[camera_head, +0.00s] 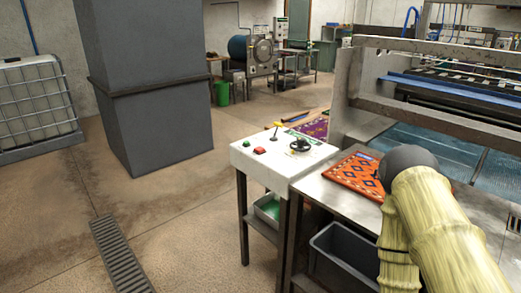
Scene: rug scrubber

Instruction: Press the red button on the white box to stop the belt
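The white box (272,167) is a control panel on dark legs near the picture's middle. The red button (259,151) is on its top, towards the near left. A smaller green button (246,143) sits behind it to the left. A lever with a yellow knob (276,125) and a black handwheel (300,146) stand further right on the top. My arm, in a yellowish sleeve with a dark grey joint, shows at the lower right, apart from the red button in the picture. My gripper is not in view. I cannot tell whether the belt is moving.
An orange patterned rug (352,173) lies on the metal table (325,192) right of the box. A grey bin (345,258) is below. A large grey pillar (150,90) stands at left. A floor grate (119,257) crosses otherwise open floor. A metal frame (430,61) rises at right.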

